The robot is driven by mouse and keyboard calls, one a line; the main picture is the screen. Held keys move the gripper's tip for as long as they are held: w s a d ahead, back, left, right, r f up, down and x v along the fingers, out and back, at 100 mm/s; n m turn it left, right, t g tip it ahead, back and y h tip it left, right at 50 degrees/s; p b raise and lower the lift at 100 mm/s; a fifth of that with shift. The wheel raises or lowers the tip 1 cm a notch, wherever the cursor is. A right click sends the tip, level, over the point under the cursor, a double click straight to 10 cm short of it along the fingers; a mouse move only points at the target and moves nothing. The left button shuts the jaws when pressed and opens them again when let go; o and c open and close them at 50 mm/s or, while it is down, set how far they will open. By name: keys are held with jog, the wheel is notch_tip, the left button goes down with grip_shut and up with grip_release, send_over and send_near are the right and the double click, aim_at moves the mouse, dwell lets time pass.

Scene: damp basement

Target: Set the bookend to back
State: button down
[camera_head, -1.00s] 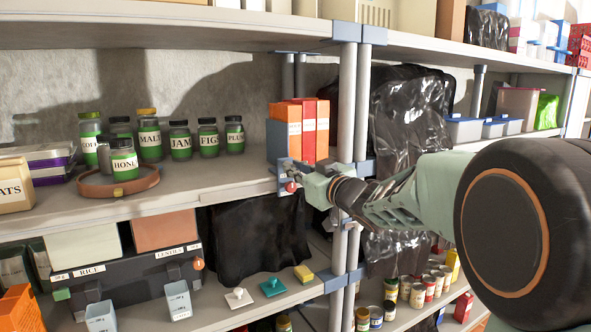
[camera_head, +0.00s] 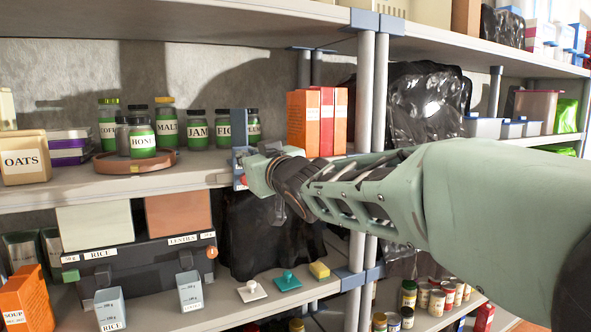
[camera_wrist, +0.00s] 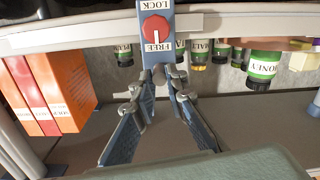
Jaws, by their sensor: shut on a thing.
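The bookend (camera_head: 239,130) is an upright blue-grey plate on the middle shelf, left of the orange and red boxes with a clear gap between. It also shows in the wrist view (camera_wrist: 143,8), with a red knob (camera_wrist: 155,29) between the words FREE and LOCK, which appear upside down. The knob's white mark seems to point to FREE. My gripper (camera_head: 248,172) is at the shelf's front edge, shut on the bookend's lower front part. In the wrist view both fingers of my gripper (camera_wrist: 160,75) close just beside the knob plate.
Orange and red boxes (camera_head: 326,122) stand right of the bookend by the shelf post (camera_head: 363,95). Labelled jars stand behind and left of it, the FIGS jar (camera_head: 224,128) partly hidden. A brown round tray (camera_head: 108,166) holds the HONEY jar. Shelf (camera_head: 195,178) front between tray and bookend is clear.

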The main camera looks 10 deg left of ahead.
jog(key=shift+s+a+f+b, duration=0.15)
jog(key=shift+s+a, duration=0.15)
jog(key=shift+a, duration=0.15)
jog(key=shift+s+a+r+b, duration=0.15)
jog(key=shift+s+a, duration=0.15)
jog(key=shift+a, duration=0.15)
jog(key=shift+f, duration=0.1)
jog(key=c, duration=1.9)
grip_release()
jog(key=shift+d, duration=0.1)
jog(key=shift+c, duration=0.2)
